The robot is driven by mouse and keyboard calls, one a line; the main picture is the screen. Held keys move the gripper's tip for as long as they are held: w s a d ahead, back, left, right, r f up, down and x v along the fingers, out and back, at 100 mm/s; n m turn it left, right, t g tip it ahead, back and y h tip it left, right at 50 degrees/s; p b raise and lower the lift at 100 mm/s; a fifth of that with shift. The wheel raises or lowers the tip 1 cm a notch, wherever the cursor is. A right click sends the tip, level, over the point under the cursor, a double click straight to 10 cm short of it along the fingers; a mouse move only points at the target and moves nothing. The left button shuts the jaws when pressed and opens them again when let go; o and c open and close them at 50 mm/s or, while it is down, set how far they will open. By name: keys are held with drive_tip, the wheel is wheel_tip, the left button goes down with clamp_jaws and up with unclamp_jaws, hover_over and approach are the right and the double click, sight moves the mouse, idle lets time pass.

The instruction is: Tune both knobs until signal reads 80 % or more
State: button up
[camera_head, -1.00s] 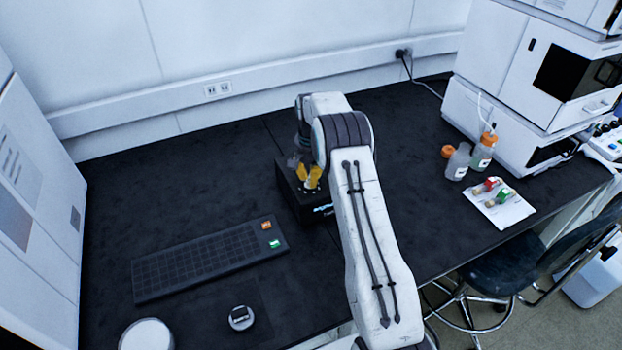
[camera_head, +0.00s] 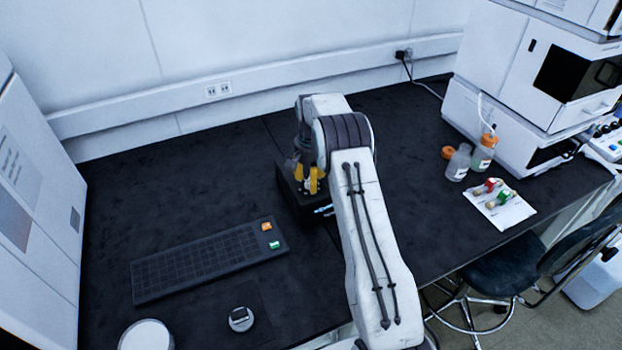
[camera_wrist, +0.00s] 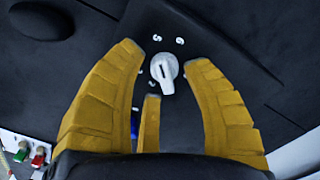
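A black box (camera_head: 291,206) stands on the bench, partly hidden behind my arm. A lit blue-white readout shows on its front, too small to read. In the wrist view a white knob (camera_wrist: 164,72) with a slot stands on the dark panel, with white numerals such as 5 and 6 around it. My gripper (camera_wrist: 163,62) has yellow fingers spread apart. The knob lies between the fingertips with visible gaps on both sides. In the head view my gripper (camera_head: 306,180) is over the box top. I cannot make out a second knob.
Bottles (camera_head: 459,163) and a white tray (camera_head: 506,211) with capped vials are to the right, beside stacked white instruments (camera_head: 510,115). The bench behind the rack is clear.

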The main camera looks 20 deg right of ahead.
drive_tip(key=shift+r, duration=0.1)
wheel_tip(320, 180, up, 12)
idle(0.8)
idle(0.3)
